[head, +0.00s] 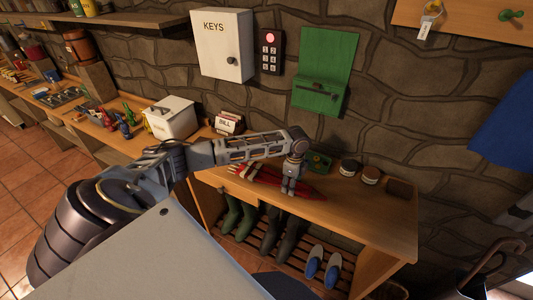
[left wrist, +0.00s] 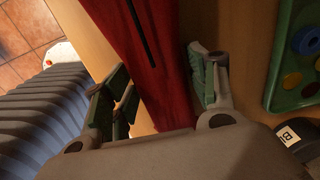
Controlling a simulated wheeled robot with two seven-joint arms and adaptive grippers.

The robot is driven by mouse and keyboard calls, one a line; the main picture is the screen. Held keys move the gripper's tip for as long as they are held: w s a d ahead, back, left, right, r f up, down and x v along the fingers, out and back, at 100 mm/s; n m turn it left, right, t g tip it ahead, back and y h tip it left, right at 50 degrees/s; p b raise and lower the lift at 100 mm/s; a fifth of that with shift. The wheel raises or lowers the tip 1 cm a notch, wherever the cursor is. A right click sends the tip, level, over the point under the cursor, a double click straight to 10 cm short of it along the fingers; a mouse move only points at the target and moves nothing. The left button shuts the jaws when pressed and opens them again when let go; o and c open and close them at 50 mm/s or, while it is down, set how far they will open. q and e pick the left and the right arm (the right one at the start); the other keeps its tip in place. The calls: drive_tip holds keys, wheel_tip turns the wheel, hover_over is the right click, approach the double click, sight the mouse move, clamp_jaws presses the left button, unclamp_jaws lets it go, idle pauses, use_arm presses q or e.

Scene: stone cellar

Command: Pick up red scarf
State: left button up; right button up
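The red scarf (head: 313,190) lies along the wooden bench top, with a pale fringe at its left end. My left gripper (head: 290,188) points down over its middle in the head view and hides part of it. In the left wrist view the scarf (left wrist: 175,60) runs between the two spread fingers of my left gripper (left wrist: 160,92), and a narrow dark line shows on it. The fingers stand apart on either side of the scarf; whether they touch it or the bench I cannot tell. My right gripper is not in view.
A green tray with coloured discs (left wrist: 300,60) lies close beside the scarf. Round tins (head: 349,167) stand at the bench's back. A BILL holder (head: 228,123) and white box (head: 171,118) stand left. Boots (head: 288,238) are below. A green box (head: 322,85) hangs above.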

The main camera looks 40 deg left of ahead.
use_arm(q)
drive_tip(key=c, duration=0.5)
drive_tip(key=shift+c, duration=0.3)
drive_tip(key=shift+r+b, duration=0.4)
drive_tip(key=shift+r, duration=4.65)
drive_tip(key=o, duration=0.4)
drive_tip(key=shift+c, duration=0.8)
